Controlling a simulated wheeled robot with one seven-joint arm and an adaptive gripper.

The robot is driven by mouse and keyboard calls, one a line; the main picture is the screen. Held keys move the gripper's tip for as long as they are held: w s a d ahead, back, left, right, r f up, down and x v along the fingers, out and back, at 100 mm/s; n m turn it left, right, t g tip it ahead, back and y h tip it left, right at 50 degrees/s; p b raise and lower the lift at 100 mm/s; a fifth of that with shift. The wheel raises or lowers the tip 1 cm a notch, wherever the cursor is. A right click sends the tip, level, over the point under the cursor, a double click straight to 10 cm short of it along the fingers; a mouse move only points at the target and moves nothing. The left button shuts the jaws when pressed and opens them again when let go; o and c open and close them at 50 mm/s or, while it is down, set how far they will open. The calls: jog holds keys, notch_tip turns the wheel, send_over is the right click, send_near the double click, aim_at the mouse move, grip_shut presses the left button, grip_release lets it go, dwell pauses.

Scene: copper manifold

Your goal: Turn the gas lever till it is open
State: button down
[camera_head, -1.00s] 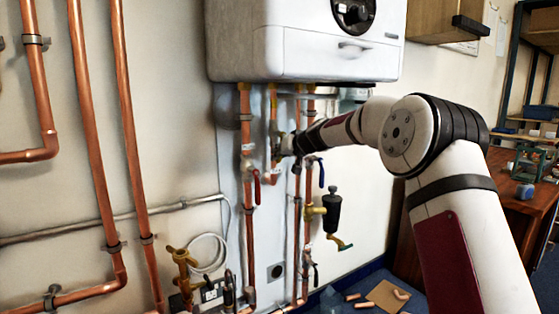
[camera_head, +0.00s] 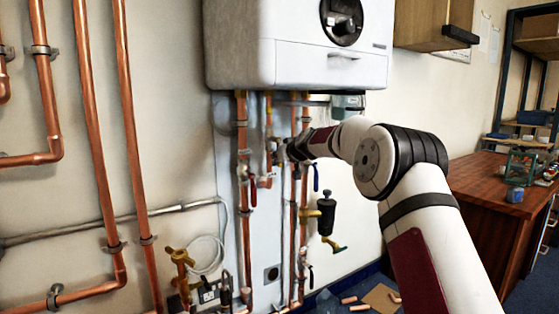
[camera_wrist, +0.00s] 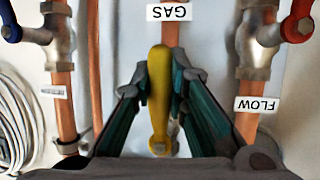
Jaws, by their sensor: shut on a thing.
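The yellow gas lever (camera_wrist: 158,100) stands between the two fingers of my gripper (camera_wrist: 161,76) in the wrist view. The fingers are shut on it, one on each side. The lever runs roughly in line with the copper pipe under the upside-down GAS label (camera_wrist: 169,12). A nut shows at the lever's lower end in that view. In the head view my gripper (camera_head: 278,150) is at the pipes below the white boiler (camera_head: 322,65), and it hides the lever there.
A red lever (camera_head: 253,192) and a blue lever (camera_head: 316,178) hang on neighbouring pipes, close on either side. A black and brass fitting (camera_head: 326,215) sits lower right. A wooden bench (camera_head: 490,200) stands at the right. Loose copper pieces lie below.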

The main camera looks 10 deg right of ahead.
jog(key=shift+d, duration=0.1)
jog(key=c, duration=1.5)
grip_release()
jog(key=shift+c, duration=0.2)
jog(key=v, duration=1.2)
